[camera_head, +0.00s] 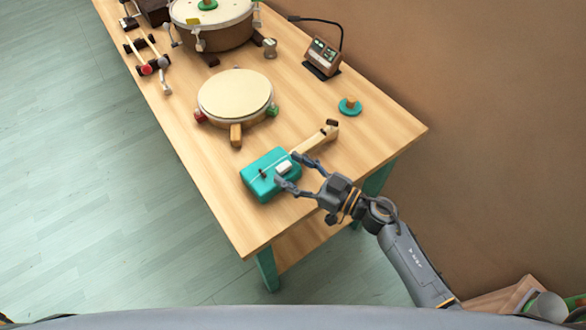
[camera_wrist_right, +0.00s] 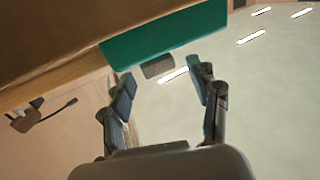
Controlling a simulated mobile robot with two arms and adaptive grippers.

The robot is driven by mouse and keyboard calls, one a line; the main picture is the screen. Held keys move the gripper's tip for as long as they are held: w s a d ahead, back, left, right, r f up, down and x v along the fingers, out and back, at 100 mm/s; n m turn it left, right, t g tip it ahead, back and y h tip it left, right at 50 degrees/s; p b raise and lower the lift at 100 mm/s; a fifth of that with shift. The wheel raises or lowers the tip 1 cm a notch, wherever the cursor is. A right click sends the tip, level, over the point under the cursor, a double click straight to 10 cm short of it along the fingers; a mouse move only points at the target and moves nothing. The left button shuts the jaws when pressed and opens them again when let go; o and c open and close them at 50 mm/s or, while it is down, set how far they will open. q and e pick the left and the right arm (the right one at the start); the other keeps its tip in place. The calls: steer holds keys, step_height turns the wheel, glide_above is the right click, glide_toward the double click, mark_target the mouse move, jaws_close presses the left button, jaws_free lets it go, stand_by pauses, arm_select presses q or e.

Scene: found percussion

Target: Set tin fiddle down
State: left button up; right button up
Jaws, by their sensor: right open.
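The tin fiddle, a teal box body (camera_head: 262,187) with a wooden neck (camera_head: 316,140), lies on the wooden table (camera_head: 220,205) near its front end. The neck points to the upper right and a pale block sits on the body. My right gripper (camera_head: 287,172) is open, its fingers spread at the body's right edge; I cannot tell whether they touch it. In the right wrist view the teal body (camera_wrist_right: 175,38) shows beyond the open fingertips, with nothing gripped between them. My left gripper is not in view.
A flat round drum (camera_head: 235,94) stands mid-table behind the fiddle. A larger drum (camera_head: 225,37), a small display device (camera_head: 322,57) and a teal disc with a knob (camera_head: 350,106) are farther back. Mallets (camera_head: 147,52) lie at the left edge. The table's front corner is clear.

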arm_select(q)
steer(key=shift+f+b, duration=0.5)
steer(key=shift+b, duration=0.05)
arm_select(e)
steer(key=v, duration=1.2)
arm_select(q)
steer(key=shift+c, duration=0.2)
arm_select(e)
steer(key=shift+r, duration=0.1)
stand_by(0.8)
